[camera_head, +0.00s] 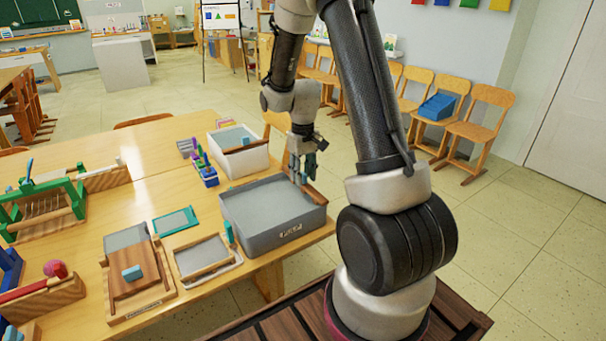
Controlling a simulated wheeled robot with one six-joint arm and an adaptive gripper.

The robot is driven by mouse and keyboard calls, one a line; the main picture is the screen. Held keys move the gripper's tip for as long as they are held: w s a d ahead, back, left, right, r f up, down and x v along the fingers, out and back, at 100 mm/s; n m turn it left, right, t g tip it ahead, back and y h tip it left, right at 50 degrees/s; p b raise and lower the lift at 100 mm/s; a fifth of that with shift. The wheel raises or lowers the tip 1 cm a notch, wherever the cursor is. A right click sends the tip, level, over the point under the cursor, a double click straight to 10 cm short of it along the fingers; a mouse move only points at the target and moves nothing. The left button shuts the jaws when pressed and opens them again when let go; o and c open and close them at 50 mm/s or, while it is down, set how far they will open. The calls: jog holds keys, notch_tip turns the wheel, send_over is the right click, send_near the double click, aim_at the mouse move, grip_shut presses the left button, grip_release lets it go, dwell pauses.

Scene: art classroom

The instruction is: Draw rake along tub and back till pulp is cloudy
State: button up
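The grey tub (275,237), labelled PULP, stands at the near right corner of the wooden table. Grey pulp (262,205) fills it, with a smooth, even surface. A brown wooden bar (314,193), which looks like the rake, lies at the tub's right end, partly hidden by my gripper. My gripper (302,174) points down over that end, with its fingertips at or just above the bar. Bluish-teal parts show at the fingers. I cannot tell whether they are finger pads or a grip held between them.
A white tub (240,164) with a wooden bar across it stands behind. A framed screen (203,256), a teal-framed screen (175,221) and a wooden board (135,275) lie left of the grey tub. A teal block (229,233) stands at its left corner. Chairs line the wall.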

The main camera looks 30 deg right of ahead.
jog(key=shift+f, duration=0.1)
grip_shut()
jog(key=a, duration=2.2)
jog(key=shift+s+a, duration=0.35)
jog(key=shift+s, duration=0.05)
grip_release()
jog(key=shift+a, duration=0.15)
